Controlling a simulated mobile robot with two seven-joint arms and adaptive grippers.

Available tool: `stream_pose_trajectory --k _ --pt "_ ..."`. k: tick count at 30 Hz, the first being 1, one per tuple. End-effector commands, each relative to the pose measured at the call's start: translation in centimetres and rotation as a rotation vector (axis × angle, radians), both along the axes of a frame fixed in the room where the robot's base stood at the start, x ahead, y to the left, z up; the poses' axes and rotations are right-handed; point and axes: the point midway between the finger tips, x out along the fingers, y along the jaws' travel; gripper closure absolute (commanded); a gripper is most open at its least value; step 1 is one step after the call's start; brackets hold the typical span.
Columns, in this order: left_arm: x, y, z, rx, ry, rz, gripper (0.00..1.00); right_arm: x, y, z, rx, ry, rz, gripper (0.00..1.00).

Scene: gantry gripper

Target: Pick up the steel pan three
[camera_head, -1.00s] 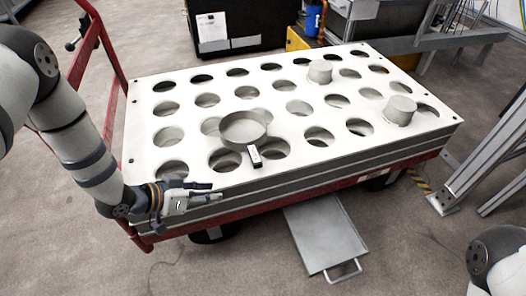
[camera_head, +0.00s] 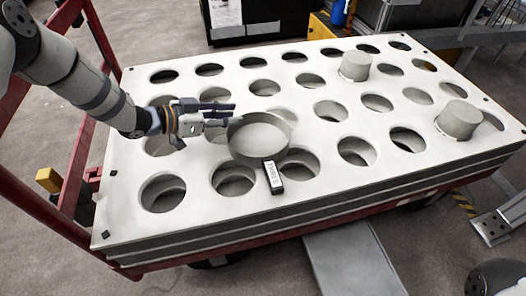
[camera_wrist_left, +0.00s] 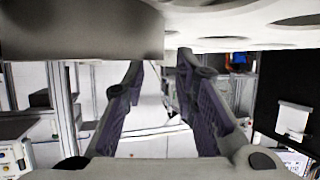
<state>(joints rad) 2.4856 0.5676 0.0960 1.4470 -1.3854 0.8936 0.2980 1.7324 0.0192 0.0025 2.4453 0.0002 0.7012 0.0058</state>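The round grey steel pan (camera_head: 260,137) sits on the white perforated table top (camera_head: 130,222). Its short dark handle (camera_head: 273,177) points toward the front and carries a white label that appears to read "THREE". My left gripper (camera_head: 232,113) is just left of the pan, its fingers pointing right toward the rim. I cannot tell whether it touches the rim. In the left wrist view the two fingers (camera_wrist_left: 160,62) are apart with nothing between them, and the pan's wall (camera_wrist_left: 80,35) fills the upper left. My right gripper is not in view.
Two grey cylinders, one at the back (camera_head: 355,66) and one at the right (camera_head: 459,119), stand on the table top. The top has many round holes. A red cart frame (camera_head: 72,195) rises at the left. The front left of the top is clear.

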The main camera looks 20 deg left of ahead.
Motion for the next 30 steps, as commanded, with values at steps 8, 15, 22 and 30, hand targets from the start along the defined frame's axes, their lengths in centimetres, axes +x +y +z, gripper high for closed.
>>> stream_pose_trajectory --k 8,15,22,30 --pt "3.0 -2.6 -2.5 0.000 0.004 -0.001 0.74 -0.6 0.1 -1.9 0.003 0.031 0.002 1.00" --pt "3.1 -2.7 -2.2 0.000 0.002 -0.001 0.78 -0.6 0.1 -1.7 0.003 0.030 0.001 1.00" --pt "3.1 -2.7 -2.2 0.000 0.002 -0.001 1.00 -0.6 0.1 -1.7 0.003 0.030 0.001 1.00" --pt "3.2 -2.7 -2.0 -0.002 0.000 -0.001 1.00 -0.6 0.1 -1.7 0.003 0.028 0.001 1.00"
